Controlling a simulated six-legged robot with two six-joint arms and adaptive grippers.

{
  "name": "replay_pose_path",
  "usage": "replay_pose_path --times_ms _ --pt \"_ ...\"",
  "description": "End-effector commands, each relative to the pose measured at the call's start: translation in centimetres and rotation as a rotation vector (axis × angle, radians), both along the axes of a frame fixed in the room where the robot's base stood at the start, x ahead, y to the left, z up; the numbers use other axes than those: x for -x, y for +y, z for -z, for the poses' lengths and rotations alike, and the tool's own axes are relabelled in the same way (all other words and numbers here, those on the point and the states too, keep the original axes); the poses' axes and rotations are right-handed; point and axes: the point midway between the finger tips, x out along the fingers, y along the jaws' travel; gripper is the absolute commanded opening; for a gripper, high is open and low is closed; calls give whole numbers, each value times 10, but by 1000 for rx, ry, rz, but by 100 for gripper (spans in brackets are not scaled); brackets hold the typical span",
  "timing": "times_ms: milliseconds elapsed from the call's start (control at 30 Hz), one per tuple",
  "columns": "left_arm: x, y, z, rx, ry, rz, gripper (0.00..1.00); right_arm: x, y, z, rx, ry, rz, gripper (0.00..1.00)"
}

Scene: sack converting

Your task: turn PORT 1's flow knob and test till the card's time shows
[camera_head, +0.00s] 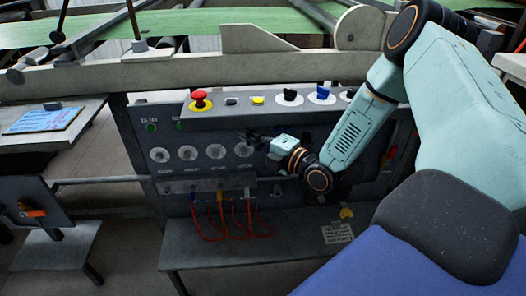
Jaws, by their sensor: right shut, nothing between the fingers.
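A dark control panel (140,178) stands ahead, with a row of round pale dials or knobs (187,153) across it. Small labels sit under them, too small to read, so I cannot tell which is PORT 1's flow knob. My right gripper (256,137) is shut and empty in front of the panel, near the right end of that row. It hides part of the panel, and I cannot tell if it touches anything. Two candidates for the card are a blue and white sheet (45,119) on the left table and a pale printed card (337,233) low at the right; neither is readable. My left gripper is out of view.
A red mushroom button (201,100), a yellow button (258,100) and black and blue selector switches (322,93) line the sloped top. Red hoses (232,222) hang below the row of dials. A grey shelf (190,257) juts out underneath. A pale beam (190,65) crosses above.

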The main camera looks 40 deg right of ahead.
Motion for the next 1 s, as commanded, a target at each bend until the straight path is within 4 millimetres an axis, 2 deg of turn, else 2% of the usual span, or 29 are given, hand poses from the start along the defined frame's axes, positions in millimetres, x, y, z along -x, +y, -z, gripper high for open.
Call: replay_pose_path --times_ms 100,300,1000 --pt "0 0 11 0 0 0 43 -16 -12 2 3 -4 3 0" --pt "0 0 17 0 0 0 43 -29 -20 1 1 -2 2 0" --pt "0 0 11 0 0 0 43 -32 -23 -1 1 2 2 0"
